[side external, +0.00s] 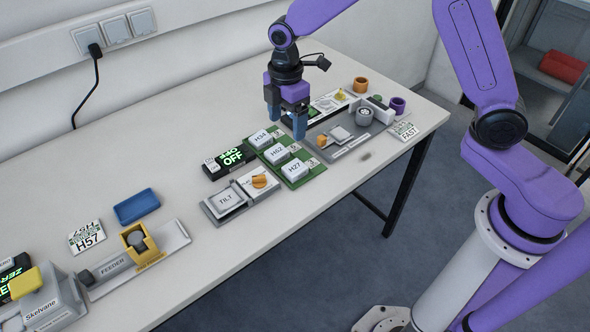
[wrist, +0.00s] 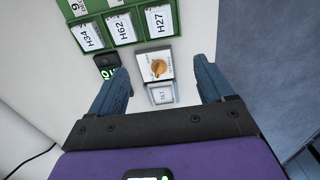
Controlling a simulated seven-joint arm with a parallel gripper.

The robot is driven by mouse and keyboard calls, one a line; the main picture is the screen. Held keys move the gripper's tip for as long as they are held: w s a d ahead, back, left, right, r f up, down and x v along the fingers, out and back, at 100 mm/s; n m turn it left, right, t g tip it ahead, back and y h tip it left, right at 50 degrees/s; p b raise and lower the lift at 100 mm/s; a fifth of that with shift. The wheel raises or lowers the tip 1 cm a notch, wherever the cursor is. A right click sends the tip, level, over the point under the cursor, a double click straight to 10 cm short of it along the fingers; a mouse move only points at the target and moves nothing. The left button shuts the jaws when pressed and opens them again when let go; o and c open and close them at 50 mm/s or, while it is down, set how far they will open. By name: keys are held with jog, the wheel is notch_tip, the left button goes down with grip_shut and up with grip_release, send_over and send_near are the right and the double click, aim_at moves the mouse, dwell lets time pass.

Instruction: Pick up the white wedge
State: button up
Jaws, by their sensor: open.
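My gripper (side external: 286,129) is open and empty, fingers pointing down above the table, near the green board (side external: 308,177). The gripper also shows in the wrist view (wrist: 161,68), its two blue fingers wide apart. No piece is clearly recognisable as the white wedge. White-topped blocks marked H34 (side external: 260,138), H62 (side external: 277,153) and H27 (side external: 294,168) sit in a row on the green board. A pale block (side external: 340,134) lies on a grey fixture further right. A white-topped piece marked TILT (side external: 227,199) sits beside an orange knob (side external: 259,181).
A black display reading OFF (side external: 230,160) stands behind the knob unit. A blue tray (side external: 136,206), an H57 card (side external: 87,238), a feeder (side external: 112,268) and a yellow-topped Skelvane box (side external: 48,306) are at left. Orange (side external: 360,85) and purple (side external: 397,104) cups stand at right.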

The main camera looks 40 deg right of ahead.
send_over(290, 170)
jog(key=f, duration=1)
jog(key=shift+w+a, duration=0.1)
jog(key=shift+a, duration=0.1)
jog(key=f, duration=0.3)
jog(key=shift+s+d+f, duration=0.2)
jog(key=shift+f, duration=0.85)
jog(key=c, duration=1.1)
